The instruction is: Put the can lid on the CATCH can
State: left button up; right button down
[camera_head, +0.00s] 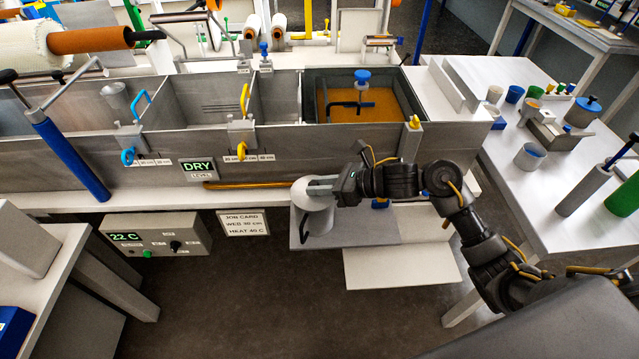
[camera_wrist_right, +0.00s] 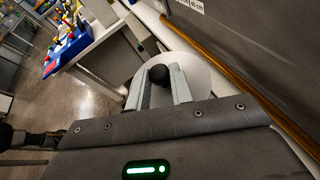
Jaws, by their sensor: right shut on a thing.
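The pale grey can lid (camera_head: 302,199) is a round disc with a black knob; the disc also shows in the right wrist view (camera_wrist_right: 205,82). My right gripper (camera_head: 322,187) is shut on the lid's knob (camera_wrist_right: 159,73), one finger on each side. Below the lid in the head view is a pale can (camera_head: 319,219) with a dark curved handle, on a grey shelf. The lid covers the can's top in the picture; I cannot tell whether they touch. No CATCH label is readable on it. My left gripper is not in view.
The long steel bath (camera_head: 290,148) stands just behind the can, with a yellow-brown rod (camera_head: 250,184) along its front. The grey shelf (camera_head: 370,230) has bare room right of the can. A table with cups (camera_head: 530,155) stands at the right.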

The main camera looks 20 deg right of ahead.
jog(key=shift+f, duration=0.1)
jog(key=c, duration=1.2)
grip_release()
jog(key=shift+c, duration=0.2)
jog(key=shift+d, duration=0.1)
jog(key=b+v, duration=0.3)
jog(key=v, duration=0.9)
